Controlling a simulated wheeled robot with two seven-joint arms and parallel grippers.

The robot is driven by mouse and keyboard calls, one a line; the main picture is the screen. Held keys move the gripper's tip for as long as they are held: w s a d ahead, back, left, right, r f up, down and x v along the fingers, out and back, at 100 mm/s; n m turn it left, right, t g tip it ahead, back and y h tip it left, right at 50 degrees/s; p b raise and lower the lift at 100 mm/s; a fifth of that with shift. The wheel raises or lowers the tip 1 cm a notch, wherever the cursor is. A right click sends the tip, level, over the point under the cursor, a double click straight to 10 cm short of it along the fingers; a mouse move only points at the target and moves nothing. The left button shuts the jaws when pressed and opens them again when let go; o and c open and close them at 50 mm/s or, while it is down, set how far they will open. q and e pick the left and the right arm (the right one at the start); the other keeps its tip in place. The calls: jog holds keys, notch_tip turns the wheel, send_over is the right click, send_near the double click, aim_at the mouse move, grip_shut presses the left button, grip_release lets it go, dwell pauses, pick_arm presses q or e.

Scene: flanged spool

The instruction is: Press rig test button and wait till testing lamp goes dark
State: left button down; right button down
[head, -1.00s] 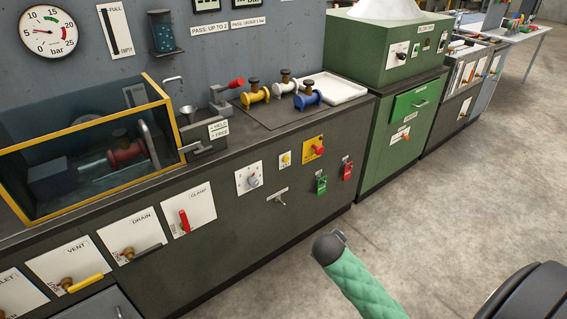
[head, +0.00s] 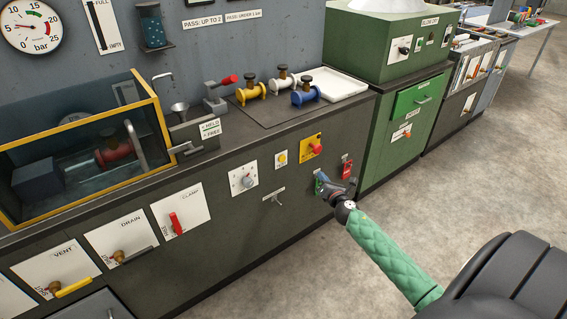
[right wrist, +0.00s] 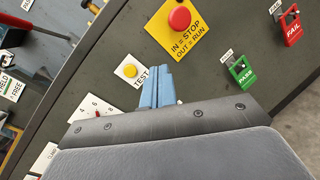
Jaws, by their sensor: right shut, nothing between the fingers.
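The yellow round test button (head: 281,158) is on a small white plate on the dark bench front. In the right wrist view, the button (right wrist: 130,71) sits just beyond and left of my blue fingertips, with the word TEST partly covered. My right gripper (head: 321,181) is shut and empty in front of the bench, right of and below the button in the head view; its fingers (right wrist: 160,85) look apart from the button. A red flanged spool (head: 117,155) lies inside the yellow-framed tank (head: 157,112). I cannot make out a testing lamp. My left gripper is out of view.
A red stop knob (head: 315,148) on a yellow plate is right of the button. A rotary dial (head: 246,180), a toggle (head: 274,196) and a red FAIL tag (head: 347,168) are nearby. The floor is clear.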

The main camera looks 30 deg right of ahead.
jog(key=a+n+y, duration=0.1)
jog(key=n+y, duration=0.1)
jog(key=n, duration=0.1)
jog(key=a+n+y, duration=0.1)
jog(key=a+n, duration=0.1)
jog(key=n, duration=0.1)
jog(key=a+n+y, duration=0.2)
jog(key=n, duration=0.1)
jog(key=shift+w+a+f+n+y, duration=0.15)
jog(key=shift+w+a+n+y, duration=0.15)
jog(key=shift+n, duration=0.1)
jog(key=shift+s, duration=0.1)
